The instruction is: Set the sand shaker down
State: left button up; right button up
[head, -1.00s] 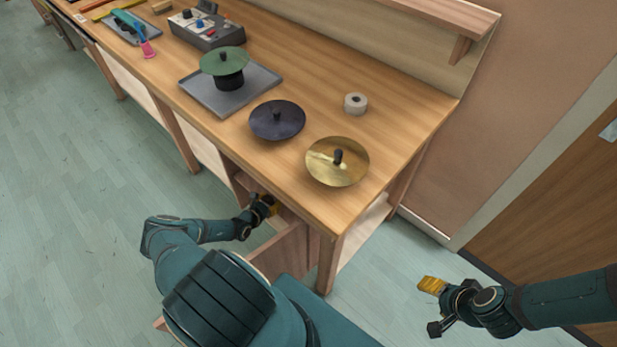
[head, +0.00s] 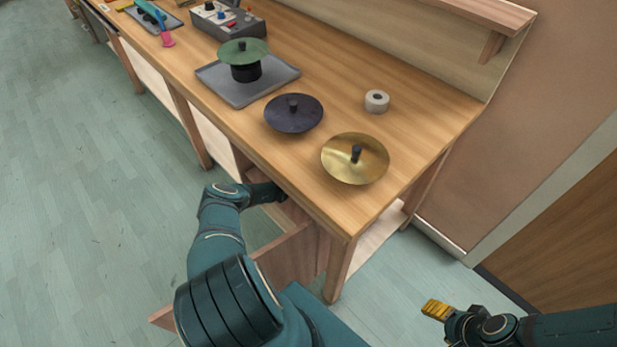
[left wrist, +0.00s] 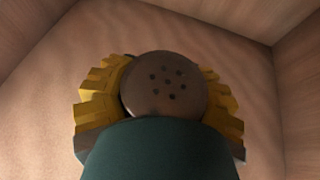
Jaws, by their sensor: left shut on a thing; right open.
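The sand shaker (left wrist: 165,84) shows end-on in the left wrist view as a round grey-brown cap with several small dark holes. My left gripper (left wrist: 160,100) is shut on it, with a yellow finger on each side. Wooden walls surround them, and a pale wooden floor (left wrist: 55,95) lies behind; I cannot tell whether the shaker touches it. In the head view my left forearm reaches under the bench edge, and the bench hides the gripper and shaker. My right gripper (head: 437,310) is open and empty over the floor at lower right.
A wooden panel (head: 285,262) stands out below the bench.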

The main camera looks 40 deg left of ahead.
pick_arm(q)
jog(key=shift+w, duration=0.35)
jog(key=f+b, duration=0.2)
jog(key=b, duration=0.1)
jog(key=shift+w+a+f, duration=0.1)
jog(key=shift+w+f, duration=0.2)
jog(key=shift+f, duration=0.35)
jog(key=shift+f+b, duration=0.2)
jog(key=shift+b, duration=0.1)
jog(key=o, duration=1.4)
jog(key=shift+o, duration=0.2)
jog(key=shift+r, duration=0.1)
